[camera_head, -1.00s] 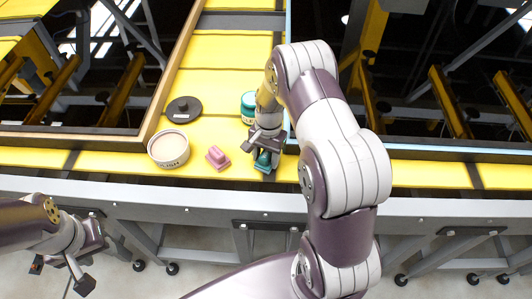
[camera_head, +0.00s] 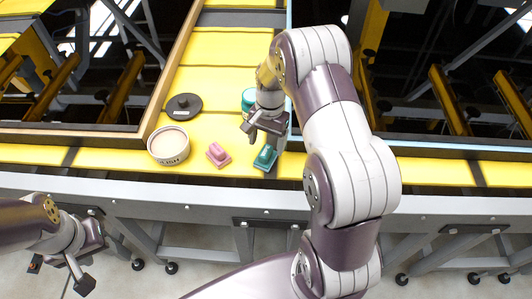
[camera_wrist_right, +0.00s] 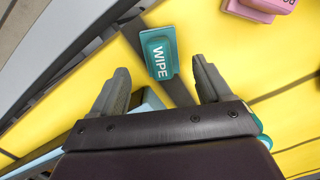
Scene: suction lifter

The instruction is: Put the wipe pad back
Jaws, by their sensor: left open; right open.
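The teal wipe pad (camera_head: 265,158) lies on the yellow surface near its front edge in the head view. In the right wrist view the pad (camera_wrist_right: 160,54) shows its white "WIPE" label and lies ahead of the fingertips, between their lines. My right gripper (camera_head: 264,132) is open and empty, just behind and above the pad, apart from it; its two fingers also show in the right wrist view (camera_wrist_right: 158,80). My left gripper (camera_head: 82,262) is open and empty at the lower left, off the front of the table.
A teal-rimmed container (camera_head: 249,100) stands just behind my right gripper. A pink pad (camera_head: 218,155) lies left of the wipe pad. A white tub (camera_head: 169,146) and a black lid (camera_head: 184,106) are further left. The yellow surface (camera_head: 215,75) behind them is clear.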

